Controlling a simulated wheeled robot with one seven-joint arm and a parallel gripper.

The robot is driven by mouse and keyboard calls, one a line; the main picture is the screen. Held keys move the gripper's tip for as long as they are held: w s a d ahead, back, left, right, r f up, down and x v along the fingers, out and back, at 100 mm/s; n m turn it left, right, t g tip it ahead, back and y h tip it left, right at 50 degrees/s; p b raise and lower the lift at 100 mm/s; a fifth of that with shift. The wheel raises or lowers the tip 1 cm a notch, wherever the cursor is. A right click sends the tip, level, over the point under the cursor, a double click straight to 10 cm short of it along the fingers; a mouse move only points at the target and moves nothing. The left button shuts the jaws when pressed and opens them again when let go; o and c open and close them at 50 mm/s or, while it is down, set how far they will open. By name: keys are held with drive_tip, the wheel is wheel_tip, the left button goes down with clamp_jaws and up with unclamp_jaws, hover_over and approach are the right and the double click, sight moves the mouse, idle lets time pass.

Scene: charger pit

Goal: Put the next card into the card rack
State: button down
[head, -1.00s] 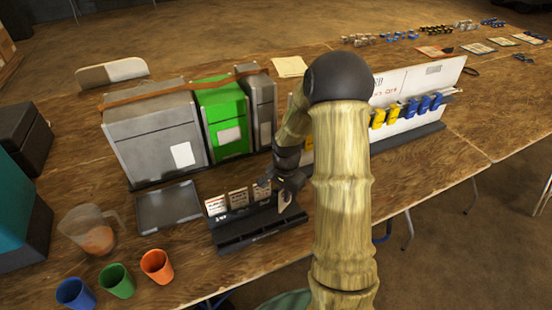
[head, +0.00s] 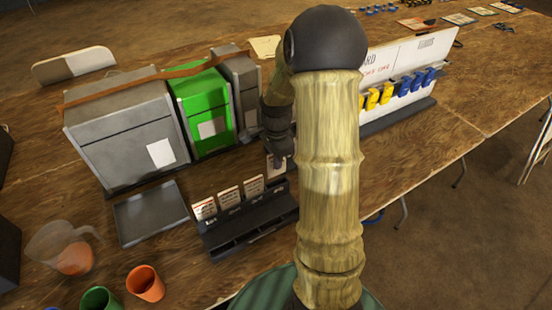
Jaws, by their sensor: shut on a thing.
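The black card rack (head: 248,232) stands near the table's front edge. Three white printed cards, a left one (head: 204,209), a middle one (head: 230,197) and a right one (head: 254,186), stand upright in a row along its back. My gripper (head: 277,155) is shut on another pale card (head: 276,168), at the right end of that row. My arm and the jaws hide part of this card and the rack's right end. I cannot tell whether the held card touches the rack.
A grey tray (head: 150,213) lies left of the rack. Grey and green boxes (head: 200,110) stand behind. A jug (head: 66,250), an orange cup (head: 145,284) and a green cup (head: 100,299) stand front left. A white board (head: 415,65) with yellow and blue clips stands right.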

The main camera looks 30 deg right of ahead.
sight(277, 173)
drive_tip(key=shift+f, duration=0.25)
drive_tip(key=shift+f+b, duration=1.45)
drive_tip(key=shift+f, duration=0.1)
drive_tip(key=shift+w+f+b, duration=0.1)
drive_tip(key=shift+f+b, duration=0.45)
drive_tip(key=shift+f, duration=0.45)
drive_tip(key=shift+a+f, duration=0.1)
drive_tip(key=c, duration=1.5)
unclamp_jaws()
